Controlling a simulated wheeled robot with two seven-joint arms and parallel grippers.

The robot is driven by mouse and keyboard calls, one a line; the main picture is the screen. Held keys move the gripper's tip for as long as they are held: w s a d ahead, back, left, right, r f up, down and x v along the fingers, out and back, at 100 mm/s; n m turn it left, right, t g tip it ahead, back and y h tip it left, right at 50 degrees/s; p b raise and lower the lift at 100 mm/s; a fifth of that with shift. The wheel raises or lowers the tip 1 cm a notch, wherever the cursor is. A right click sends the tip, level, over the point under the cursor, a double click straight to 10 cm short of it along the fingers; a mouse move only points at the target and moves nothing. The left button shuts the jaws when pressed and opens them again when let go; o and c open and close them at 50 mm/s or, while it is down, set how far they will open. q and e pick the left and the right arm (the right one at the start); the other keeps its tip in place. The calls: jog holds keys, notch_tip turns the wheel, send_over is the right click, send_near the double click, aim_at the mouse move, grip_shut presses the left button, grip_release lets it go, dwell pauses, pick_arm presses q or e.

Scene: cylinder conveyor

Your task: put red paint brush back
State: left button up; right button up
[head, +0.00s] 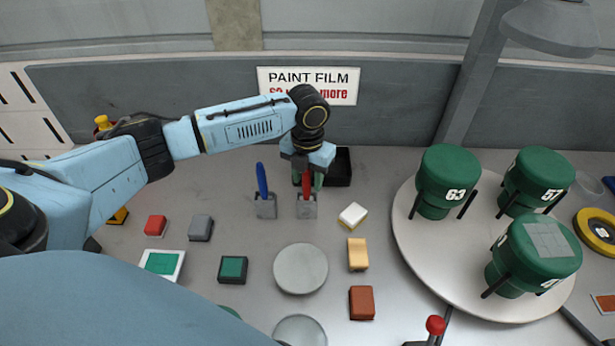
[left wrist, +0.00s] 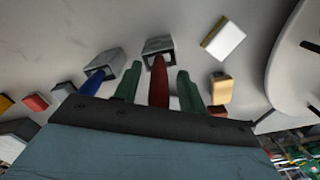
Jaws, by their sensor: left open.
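The red paint brush (head: 306,185) stands upright at a grey holder block (head: 306,209) in the middle of the table. My left gripper (head: 308,179) is over the block, its green fingers pointing down. In the left wrist view the red brush (left wrist: 158,84) lies between the two open fingers (left wrist: 158,70), with a gap showing on each side. Its end reaches the grey block (left wrist: 159,47). Whether the brush is fully seated in the block cannot be told. My right gripper is not in view.
A blue brush (head: 262,180) stands in a second grey block (head: 265,208) just left. A black box (head: 341,168) is behind right. A white-yellow block (head: 352,215) lies in front right. A round platform (head: 420,255) with green drums fills the right.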

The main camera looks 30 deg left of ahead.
pick_arm(q)
notch_tip(320, 180, up, 12)
dwell(0.4)
dwell(1.3)
